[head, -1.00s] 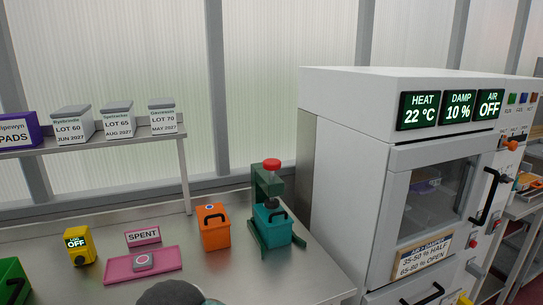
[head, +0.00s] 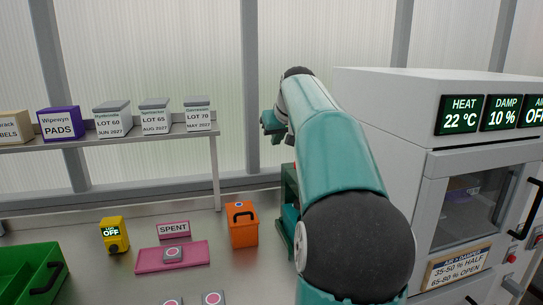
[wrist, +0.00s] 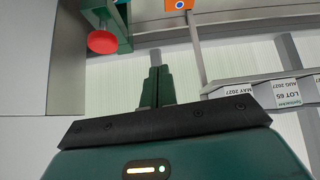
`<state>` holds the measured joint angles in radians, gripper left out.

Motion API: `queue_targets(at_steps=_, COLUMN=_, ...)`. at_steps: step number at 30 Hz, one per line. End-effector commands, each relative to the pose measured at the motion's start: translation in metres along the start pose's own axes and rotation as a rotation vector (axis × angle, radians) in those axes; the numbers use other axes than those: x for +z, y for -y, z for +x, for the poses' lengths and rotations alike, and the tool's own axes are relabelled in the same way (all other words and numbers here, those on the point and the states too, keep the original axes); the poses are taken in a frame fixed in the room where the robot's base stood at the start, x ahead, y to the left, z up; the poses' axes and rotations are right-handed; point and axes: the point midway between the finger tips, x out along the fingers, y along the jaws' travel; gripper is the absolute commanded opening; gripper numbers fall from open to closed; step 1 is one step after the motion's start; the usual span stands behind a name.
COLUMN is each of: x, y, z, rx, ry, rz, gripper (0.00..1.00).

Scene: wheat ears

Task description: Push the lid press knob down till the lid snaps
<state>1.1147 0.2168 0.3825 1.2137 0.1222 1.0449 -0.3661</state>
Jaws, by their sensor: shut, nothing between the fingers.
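The lid press has a red round knob (wrist: 103,42) and a green frame (wrist: 122,18), both at the top left of the wrist view. In the head view my arm hides the knob, and only part of the green frame (head: 290,182) and the teal box (head: 290,216) in it shows. My gripper (wrist: 155,62) is shut and empty, with its fingers side by side. In the wrist view its tips are apart from the knob, to the right of it. In the head view my gripper is mostly hidden behind my arm.
An orange box (head: 241,226) stands left of the press. A shelf (head: 140,140) with several lot boxes is farther left. A white cabinet (head: 400,95) stands close on the right. A pink tray (head: 195,253) and yellow device (head: 114,236) are on the bench.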

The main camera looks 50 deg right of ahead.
Motion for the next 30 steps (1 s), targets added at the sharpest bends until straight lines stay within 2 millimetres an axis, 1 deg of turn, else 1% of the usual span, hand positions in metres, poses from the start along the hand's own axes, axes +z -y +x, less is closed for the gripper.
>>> queue_targets(at_steps=1, x=-0.004, y=-0.04, z=0.001, rx=0.012, ry=-0.019, rz=0.036, gripper=0.0)
queue_targets(at_steps=3, x=-0.008, y=-0.077, z=-0.001, rx=0.024, ry=-0.044, rz=0.063, gripper=0.0)
queue_targets(at_steps=6, x=-0.009, y=-0.111, z=-0.005, rx=0.034, ry=-0.067, rz=0.087, gripper=0.0)
queue_targets(at_steps=8, x=-0.009, y=-0.121, z=-0.007, rx=0.038, ry=-0.075, rz=0.093, gripper=0.0)
queue_targets(at_steps=10, x=-0.008, y=-0.125, z=-0.007, rx=0.039, ry=-0.077, rz=0.096, gripper=0.0)
queue_targets(at_steps=20, x=-0.009, y=-0.123, z=-0.004, rx=0.039, ry=-0.076, rz=0.095, gripper=0.0)
queue_targets(at_steps=23, x=-0.009, y=-0.124, z=0.004, rx=0.038, ry=-0.075, rz=0.094, gripper=0.0)
queue_targets(at_steps=25, x=-0.009, y=-0.124, z=0.014, rx=0.037, ry=-0.074, rz=0.094, gripper=0.0)
queue_targets(at_steps=30, x=-0.012, y=-0.125, z=0.046, rx=0.036, ry=-0.074, rz=0.095, gripper=0.0)
